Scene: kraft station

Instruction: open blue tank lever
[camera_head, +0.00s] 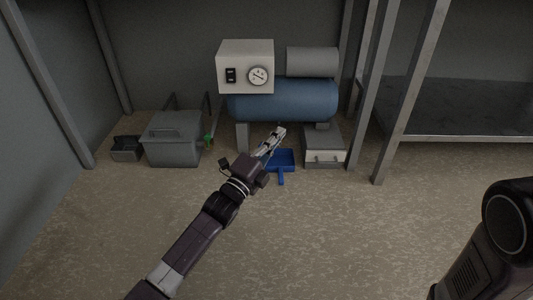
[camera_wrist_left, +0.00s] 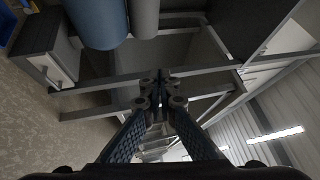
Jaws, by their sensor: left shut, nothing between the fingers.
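In the left wrist view the tank (camera_wrist_left: 97,20) shows at the top left. My left gripper (camera_head: 279,132) is shut and empty, in front of and below the tank. Its fingertips (camera_wrist_left: 163,80) meet in the left wrist view. I cannot make out the tank's lever. A small green part (camera_head: 208,140) sits left of the tank. My right gripper is out of view.
A blue dustpan (camera_head: 284,161) lies on the floor beside my left gripper. A drawer unit (camera_head: 324,146) stands right of it. A grey lidded box (camera_head: 173,138) and a dark open bin (camera_head: 126,149) stand left. A metal shelf frame (camera_head: 388,110) rises at the right. The front floor is clear.

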